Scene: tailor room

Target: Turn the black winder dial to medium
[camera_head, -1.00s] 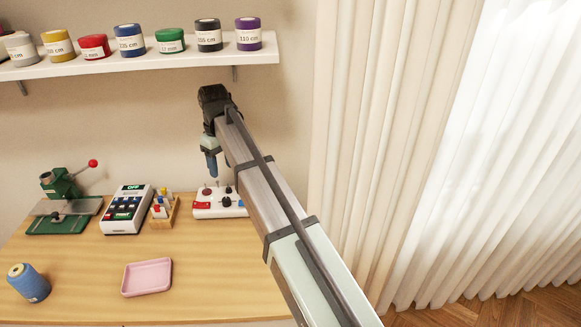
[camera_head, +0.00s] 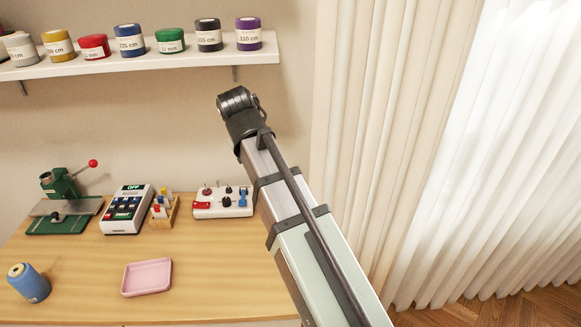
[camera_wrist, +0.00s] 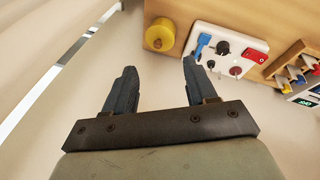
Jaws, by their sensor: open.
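The white control box (camera_head: 205,212) stands at the back right of the table. A black dial (camera_head: 226,202) sits on its top near the front, with a smaller black knob (camera_head: 228,189) behind it. In the wrist view, the box (camera_wrist: 236,35) is at the upper right, and the larger black dial (camera_wrist: 223,47) shows a pointer-like grip. I cannot read any setting marks. My gripper (camera_wrist: 159,66) is open and empty, its two dark blue fingers apart. It touches nothing, and the dial lies beyond and right of the right finger. In the head view my arm hides the fingers.
The box also carries a red switch (camera_head: 202,205) and a blue lever (camera_head: 243,198). A yellow cylinder (camera_wrist: 159,34) stands beside it.

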